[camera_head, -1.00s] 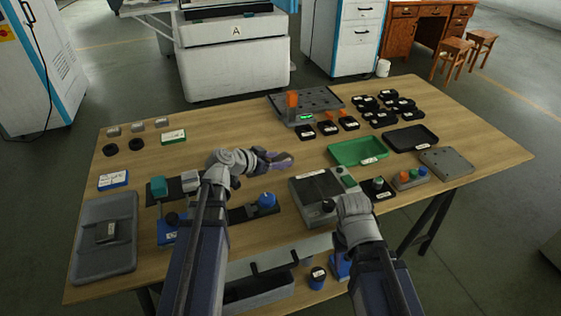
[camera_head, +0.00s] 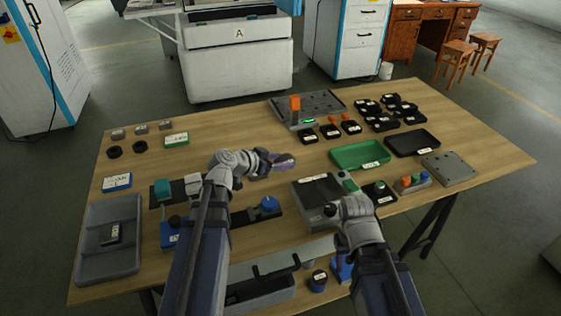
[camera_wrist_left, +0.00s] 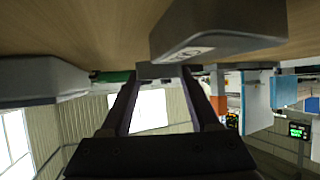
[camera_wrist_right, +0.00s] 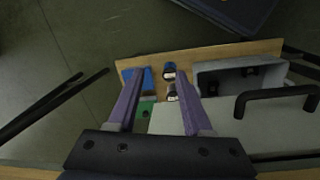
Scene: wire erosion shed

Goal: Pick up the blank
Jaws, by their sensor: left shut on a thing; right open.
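My left gripper (camera_head: 290,161) is above the middle of the table, pointing right. In the left wrist view its fingers (camera_wrist_left: 160,78) close on a small grey block, the blank (camera_wrist_left: 160,71), seen mostly edge-on. My right gripper (camera_wrist_right: 158,88) is open and empty, pointing down near the table's front edge. Its fingertips are hidden in the head view.
Several small grey blocks (camera_head: 141,129) stand at the back left. A grey tray (camera_head: 110,262) at front left holds a labelled block (camera_head: 110,234). A green tray (camera_head: 350,155), black tray (camera_head: 402,143) and grey fixture (camera_head: 325,106) stand to the right. Bare wood lies left of the left gripper.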

